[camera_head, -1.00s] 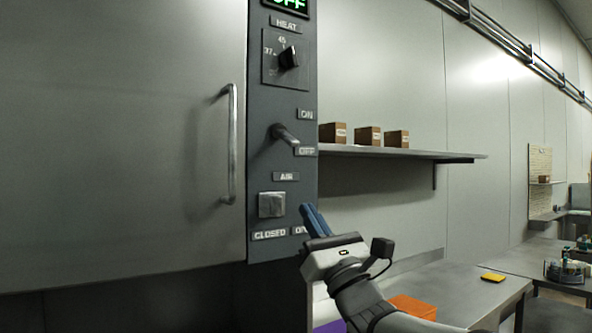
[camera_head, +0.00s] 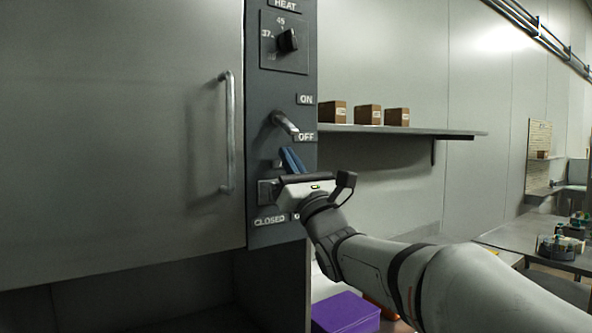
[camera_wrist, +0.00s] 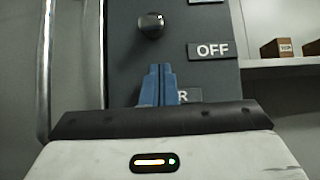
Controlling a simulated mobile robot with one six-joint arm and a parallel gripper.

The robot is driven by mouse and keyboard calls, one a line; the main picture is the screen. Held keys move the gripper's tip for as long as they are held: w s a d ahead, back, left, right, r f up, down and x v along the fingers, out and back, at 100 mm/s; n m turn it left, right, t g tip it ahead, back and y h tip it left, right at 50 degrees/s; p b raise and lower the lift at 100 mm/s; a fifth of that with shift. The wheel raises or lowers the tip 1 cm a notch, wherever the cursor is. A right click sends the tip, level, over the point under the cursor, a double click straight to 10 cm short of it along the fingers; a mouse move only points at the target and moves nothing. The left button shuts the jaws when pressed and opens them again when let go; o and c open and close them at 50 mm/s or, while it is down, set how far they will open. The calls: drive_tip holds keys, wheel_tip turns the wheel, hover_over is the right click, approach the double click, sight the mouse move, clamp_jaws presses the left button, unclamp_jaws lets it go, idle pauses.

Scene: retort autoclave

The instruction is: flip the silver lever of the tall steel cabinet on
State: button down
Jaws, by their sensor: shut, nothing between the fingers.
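The silver lever (camera_head: 286,123) juts from the dark control panel of the tall steel cabinet (camera_head: 120,130). It slants down toward the OFF label, with the ON label above. In the wrist view the lever (camera_wrist: 150,25) shows nearly end-on, above the fingertips and left of the OFF label. My gripper (camera_head: 291,159) has its blue fingers shut together and empty, just below the lever, in front of the AIR label. The fingers (camera_wrist: 158,72) point at the panel in the wrist view. Contact with the lever is not visible. My gripper partly hides the square switch below.
A black heat dial (camera_head: 288,40) sits above the lever, and a vertical door handle (camera_head: 228,130) is to its left. A wall shelf (camera_head: 400,130) with three brown boxes is to the right. A purple box (camera_head: 346,312) is low down.

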sight(286, 125)
drive_tip(key=shift+s+d+r+p, duration=0.2)
drive_tip(key=shift+s+r, duration=0.15)
drive_tip(key=shift+r, duration=0.25)
drive_tip(key=shift+s+d+r+p, duration=0.2)
drive_tip(key=shift+s+r, duration=0.1)
drive_tip(key=shift+r, duration=0.25)
drive_tip(key=shift+s, duration=0.1)
drive_tip(key=shift+s+d+r+g+h, duration=0.1)
drive_tip(key=shift+d+r+g+h, duration=0.1)
drive_tip(key=shift+g+h, duration=0.25)
drive_tip(key=shift+s+r+g, duration=0.1)
drive_tip(key=shift+g, duration=0.25)
drive_tip(key=shift+r+h, duration=0.1)
drive_tip(key=shift+h, duration=0.15)
